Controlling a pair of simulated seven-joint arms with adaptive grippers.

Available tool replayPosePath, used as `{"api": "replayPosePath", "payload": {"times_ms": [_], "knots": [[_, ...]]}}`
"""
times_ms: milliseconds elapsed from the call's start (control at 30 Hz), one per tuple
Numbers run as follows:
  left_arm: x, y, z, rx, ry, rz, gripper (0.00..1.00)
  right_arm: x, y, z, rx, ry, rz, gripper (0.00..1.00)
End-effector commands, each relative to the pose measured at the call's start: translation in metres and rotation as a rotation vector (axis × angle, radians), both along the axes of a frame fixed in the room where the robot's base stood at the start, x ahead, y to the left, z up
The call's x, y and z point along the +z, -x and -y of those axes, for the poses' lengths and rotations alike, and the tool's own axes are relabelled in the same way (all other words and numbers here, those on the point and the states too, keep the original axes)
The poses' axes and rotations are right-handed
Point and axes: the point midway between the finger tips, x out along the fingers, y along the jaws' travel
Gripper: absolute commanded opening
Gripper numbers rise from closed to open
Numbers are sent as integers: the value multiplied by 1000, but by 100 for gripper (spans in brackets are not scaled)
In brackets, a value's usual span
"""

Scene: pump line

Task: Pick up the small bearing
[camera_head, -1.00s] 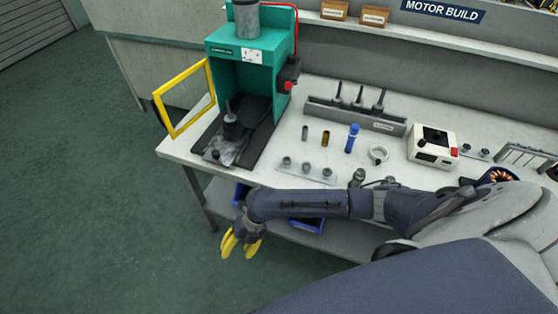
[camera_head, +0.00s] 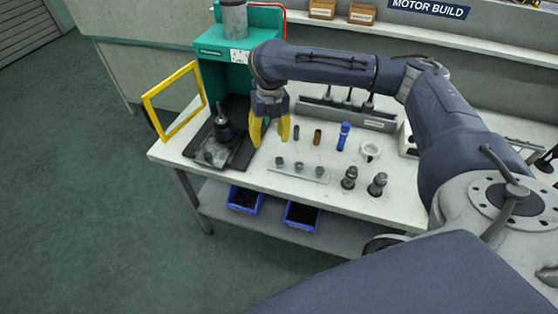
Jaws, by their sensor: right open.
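A pale strip (camera_head: 290,173) near the table's front edge bears a row of three small grey round parts. These include a left one (camera_head: 279,162), a middle one (camera_head: 298,166) and a right one (camera_head: 319,171). They look like bearings, but at this size I cannot tell which is the small one. My right gripper (camera_head: 270,139) has yellow fingers, spread apart and pointing down with nothing between them. It appears just behind and left of the strip, above the table. My left gripper is not in view.
A green press (camera_head: 212,58) with a yellow frame guard (camera_head: 150,112) stands left. A dark cylinder (camera_head: 296,132), a brass cylinder (camera_head: 317,136), a blue tool (camera_head: 343,136) and a white ring (camera_head: 370,151) lie right. Blue bins (camera_head: 301,217) sit on the lower shelf.

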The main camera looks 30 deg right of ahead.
Motion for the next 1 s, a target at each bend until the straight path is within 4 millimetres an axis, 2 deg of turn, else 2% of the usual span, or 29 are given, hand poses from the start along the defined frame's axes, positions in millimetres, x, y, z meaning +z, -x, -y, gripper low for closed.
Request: {"api": "replayPosePath", "payload": {"times_ms": [33, 100, 200, 367, 1000], "knots": [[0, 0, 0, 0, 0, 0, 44, 14, -2, 10, -9, 17, 8, 53], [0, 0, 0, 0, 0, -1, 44, 27, -3, 20, -18, 33, 12, 53], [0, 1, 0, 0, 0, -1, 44, 40, -3, 29, -27, 50, 16, 53], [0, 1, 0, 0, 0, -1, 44, 42, -3, 35, -33, 60, 17, 53], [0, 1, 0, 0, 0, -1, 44, -53, -2, 34, -34, 59, 15, 53]]}}
